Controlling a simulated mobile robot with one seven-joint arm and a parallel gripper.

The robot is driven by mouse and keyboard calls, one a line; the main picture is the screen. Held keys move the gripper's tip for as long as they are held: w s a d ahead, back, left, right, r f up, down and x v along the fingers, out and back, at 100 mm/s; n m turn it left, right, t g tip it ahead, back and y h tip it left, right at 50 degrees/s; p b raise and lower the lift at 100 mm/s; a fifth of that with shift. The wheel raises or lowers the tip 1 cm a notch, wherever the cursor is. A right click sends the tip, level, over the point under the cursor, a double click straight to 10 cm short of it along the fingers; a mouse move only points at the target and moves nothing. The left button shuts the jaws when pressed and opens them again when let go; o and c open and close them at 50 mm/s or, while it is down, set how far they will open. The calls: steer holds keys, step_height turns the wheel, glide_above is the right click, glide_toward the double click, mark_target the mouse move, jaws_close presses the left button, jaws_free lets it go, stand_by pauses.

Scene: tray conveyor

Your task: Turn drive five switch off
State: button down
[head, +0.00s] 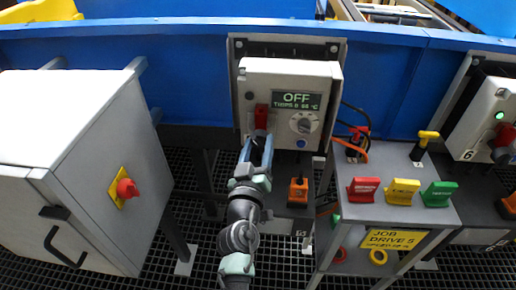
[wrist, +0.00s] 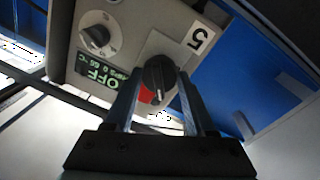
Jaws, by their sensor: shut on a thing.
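The drive five box (head: 318,78) is a pale grey control box on the blue conveyor side. Its display (head: 297,100) reads OFF. The drive five switch (head: 261,117) shows a red part at the left of the box face. In the wrist view the switch (wrist: 158,74) is a dark rotary knob with a red patch, next to an upside-down label 5 (wrist: 198,38). My gripper (head: 259,137) is at the switch from below. In the wrist view my gripper (wrist: 159,90) has its fingers on both sides of the knob, shut on it. The fingers partly hide it.
A grey dial (head: 304,123) sits right of the switch. A white cabinet (head: 75,165) with a red knob stands at left. A stand (head: 388,212) with red, yellow and green tags and a "JOB DRIVE 5" sign is at right. Box 6 (head: 485,120) is farther right.

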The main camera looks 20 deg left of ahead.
steer(key=n, duration=0.6)
steer(key=n+y, duration=0.1)
steer(key=n, duration=0.4)
steer(key=shift+p, duration=0.3)
steer(key=shift+n, duration=0.3)
steer(key=shift+c, duration=1.2)
jaws_free()
steer(key=v, duration=1.3)
steer(key=shift+p, duration=0.45)
